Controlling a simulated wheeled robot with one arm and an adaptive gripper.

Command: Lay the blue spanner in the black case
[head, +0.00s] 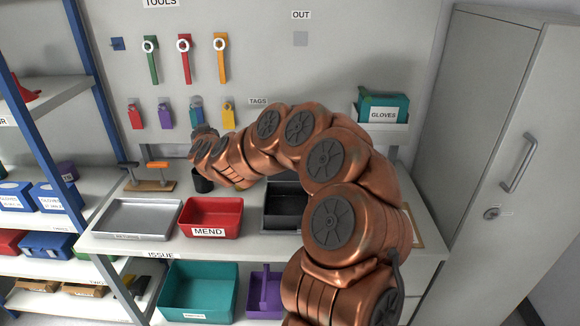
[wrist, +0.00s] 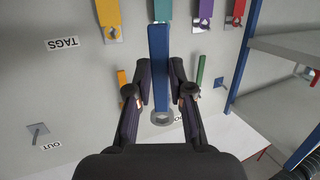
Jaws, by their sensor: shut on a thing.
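The blue spanner (wrist: 158,68) is between the fingers of my gripper (wrist: 161,92) in the wrist view, with its grey ring end towards the palm. My gripper is shut on it, in front of the wall tags. In the head view my gripper (head: 204,132) is at the end of the arm, above the back of the bench; the spanner is mostly hidden there. The black case (head: 284,222) is open on the bench, right of the red tray. My arm hides its right part.
The red MEND tray (head: 211,217) and a grey metal tray (head: 138,217) stand left of the case. A dark cup (head: 202,184) and a tool block (head: 150,185) are behind them. Green (head: 152,62), red (head: 186,62) and yellow (head: 221,64) spanners hang above.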

